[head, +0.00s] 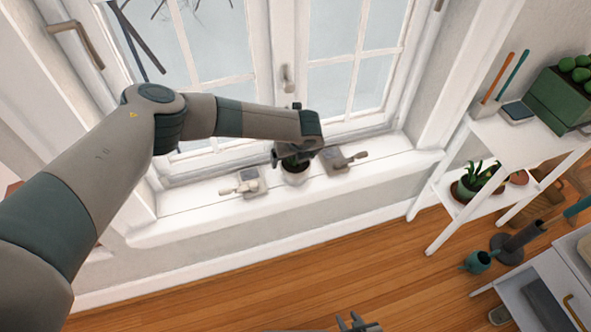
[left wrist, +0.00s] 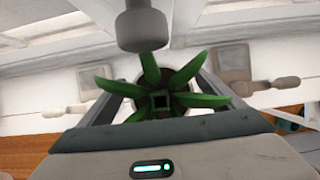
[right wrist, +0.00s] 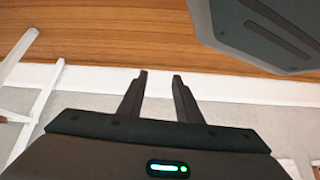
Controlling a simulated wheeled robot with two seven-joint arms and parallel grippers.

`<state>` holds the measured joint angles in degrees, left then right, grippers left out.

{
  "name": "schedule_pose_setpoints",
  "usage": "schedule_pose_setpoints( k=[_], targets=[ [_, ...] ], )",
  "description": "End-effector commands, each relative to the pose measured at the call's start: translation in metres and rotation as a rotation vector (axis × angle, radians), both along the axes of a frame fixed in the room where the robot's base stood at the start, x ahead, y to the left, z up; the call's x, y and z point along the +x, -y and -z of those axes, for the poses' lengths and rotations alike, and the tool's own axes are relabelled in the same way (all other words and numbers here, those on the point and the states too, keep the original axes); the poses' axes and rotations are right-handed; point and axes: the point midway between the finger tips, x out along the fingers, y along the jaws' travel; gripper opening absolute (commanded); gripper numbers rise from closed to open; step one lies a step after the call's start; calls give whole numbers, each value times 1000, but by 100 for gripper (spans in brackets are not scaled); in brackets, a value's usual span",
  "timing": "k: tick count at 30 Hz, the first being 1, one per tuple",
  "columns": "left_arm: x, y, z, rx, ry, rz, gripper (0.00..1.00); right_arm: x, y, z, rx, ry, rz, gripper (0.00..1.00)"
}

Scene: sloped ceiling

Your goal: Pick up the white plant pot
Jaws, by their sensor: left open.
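The white plant pot (head: 296,178) stands upright on the white windowsill, between two window handles with grey plates. Its top is partly hidden by my left gripper (head: 292,158), which is above it, pointing down. In the left wrist view, the pot's green spiky plant (left wrist: 160,88) shows between the fingers of the open left gripper (left wrist: 160,82). The leaves hide most of the pot there, and I cannot tell if the fingers touch it. My right gripper (head: 358,324) is at the bottom edge of the head view. In the right wrist view it is open and empty (right wrist: 160,76).
A handle on a grey plate (head: 243,184) lies left of the pot and another (head: 340,159) right of it, both close. The window (head: 290,80) rises behind. A white shelf (head: 510,135) with plants and tools stands at right. The wooden floor in front is mostly clear.

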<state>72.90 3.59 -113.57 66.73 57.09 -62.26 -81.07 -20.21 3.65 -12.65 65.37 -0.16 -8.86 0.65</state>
Motion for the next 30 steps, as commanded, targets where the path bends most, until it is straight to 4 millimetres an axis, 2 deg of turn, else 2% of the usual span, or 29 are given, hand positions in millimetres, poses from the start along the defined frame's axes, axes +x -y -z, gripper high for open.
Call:
schedule_pose_setpoints(
  k=[3, 9, 10, 11, 23, 30],
  targets=[
    [0, 0, 0, 0, 0, 0, 87, 1, -1, -1, 0, 2, 0, 31],
    [0, 0, 0, 0, 0, 0, 40, 2, -1, -2, 1, 3, -1, 31],
    [0, 0, 0, 0, 0, 0, 32, 2, -1, -2, 1, 3, -1, 31],
    [1, 0, -2, -1, 2, -1, 30, 2, -1, -2, 1, 3, -1, 31],
    [1, 0, -8, 0, 2, -1, 30, -4, 0, 3, -1, -11, 0, 31],
    [1, 0, -35, -2, 3, 1, 30, -8, 2, 9, -7, -39, 3, 31]
  ],
)
